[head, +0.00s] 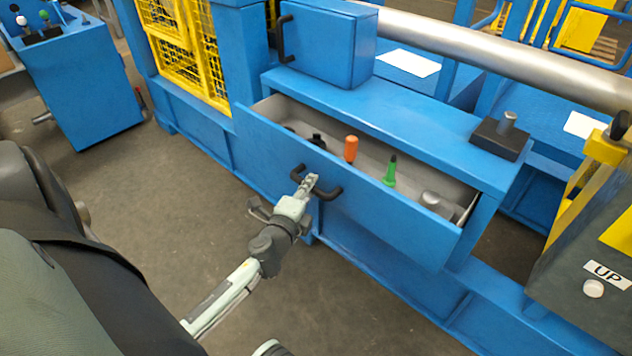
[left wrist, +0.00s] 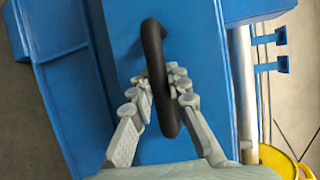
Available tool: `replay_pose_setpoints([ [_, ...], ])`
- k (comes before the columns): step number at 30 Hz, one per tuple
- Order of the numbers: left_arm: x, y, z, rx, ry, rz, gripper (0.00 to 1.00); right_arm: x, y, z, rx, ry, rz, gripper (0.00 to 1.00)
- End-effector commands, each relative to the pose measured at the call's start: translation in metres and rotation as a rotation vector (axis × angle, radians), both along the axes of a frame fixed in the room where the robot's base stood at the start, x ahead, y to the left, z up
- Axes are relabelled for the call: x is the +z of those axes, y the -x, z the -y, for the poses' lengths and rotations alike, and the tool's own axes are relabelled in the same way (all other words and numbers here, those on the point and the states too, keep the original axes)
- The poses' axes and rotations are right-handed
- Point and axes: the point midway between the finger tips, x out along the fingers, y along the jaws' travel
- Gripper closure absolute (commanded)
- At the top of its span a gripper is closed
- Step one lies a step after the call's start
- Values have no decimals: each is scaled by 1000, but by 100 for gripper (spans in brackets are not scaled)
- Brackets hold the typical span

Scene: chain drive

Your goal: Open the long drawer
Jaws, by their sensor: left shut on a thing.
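The long blue drawer (head: 375,200) is pulled part way out of the blue machine bench, and its grey inside shows from above. Its black bow handle (head: 330,193) is on the front face. My left gripper (head: 308,184) is at the handle, with its fingers closed around the bar. In the left wrist view the black handle (left wrist: 156,70) runs between the two fingers of my left gripper (left wrist: 162,90). Inside the drawer are an orange-handled tool (head: 351,149), a green tool (head: 390,172) and some dark and grey parts. My right gripper does not show.
A small blue cabinet (head: 328,42) with a black handle stands on the bench above the drawer. A black block with a metal knob (head: 499,139) sits on the bench top. A control box marked UP (head: 585,270) is at the right. The floor in front is clear.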

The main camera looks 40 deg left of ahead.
Motion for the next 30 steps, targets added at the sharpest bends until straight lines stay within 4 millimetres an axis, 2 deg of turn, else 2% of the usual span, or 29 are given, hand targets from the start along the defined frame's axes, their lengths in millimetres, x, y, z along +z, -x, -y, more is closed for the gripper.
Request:
replay_pose_setpoints([
  [12, 0, 3, 0, -1, 0, 1, 100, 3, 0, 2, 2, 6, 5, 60],
  [13, 0, 3, 0, -1, 0, 1, 83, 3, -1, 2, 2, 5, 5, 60],
  [18, 0, 3, 0, -1, 0, 1, 62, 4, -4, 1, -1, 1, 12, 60],
  [26, 1, 3, 0, 0, 0, 1, 62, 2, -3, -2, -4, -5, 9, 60],
  [30, 1, 11, 3, -1, 1, -1, 62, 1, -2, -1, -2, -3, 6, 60],
])
